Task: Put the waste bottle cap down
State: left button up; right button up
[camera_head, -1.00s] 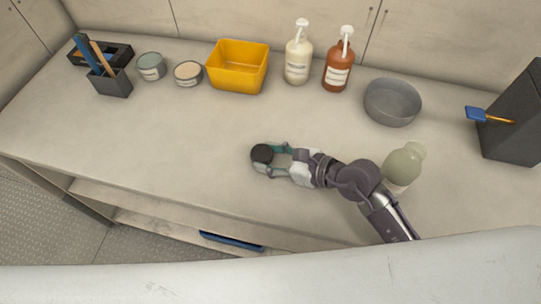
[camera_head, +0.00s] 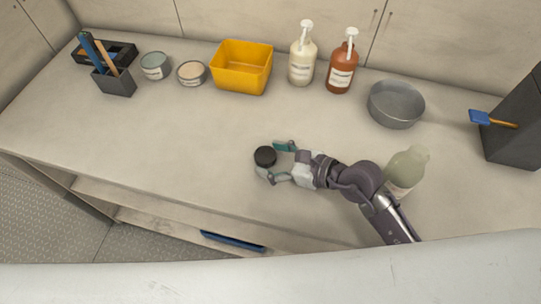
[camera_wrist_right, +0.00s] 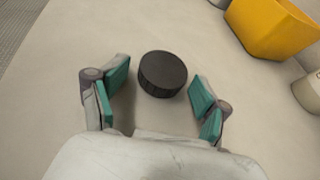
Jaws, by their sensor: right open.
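The waste bottle cap (camera_head: 265,156) is a black round ribbed cap. It rests on the pale countertop (camera_head: 170,150), and it also shows in the right wrist view (camera_wrist_right: 162,74). My right gripper (camera_head: 272,160) is open around the cap, with one finger on each side. In the right wrist view my right gripper's teal pads (camera_wrist_right: 158,90) stand clear of the cap, with visible gaps on both sides. My left gripper is not in view. A pale green bottle (camera_head: 405,172) stands beside my right arm and is partly hidden by it.
A yellow bin (camera_head: 242,68), two pump bottles (camera_head: 302,62) and a grey bowl (camera_head: 396,104) stand along the back. Two round tins (camera_head: 155,66) and a black holder (camera_head: 115,82) are at the back left. A dark block (camera_head: 515,125) is at right. The counter's left middle is clear.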

jog(key=b+v, duration=0.2)
jog(key=v, duration=0.9)
jog(key=shift+d, duration=0.2)
jog(key=shift+s+d+r, duration=0.3)
jog(key=shift+d+r, duration=0.05)
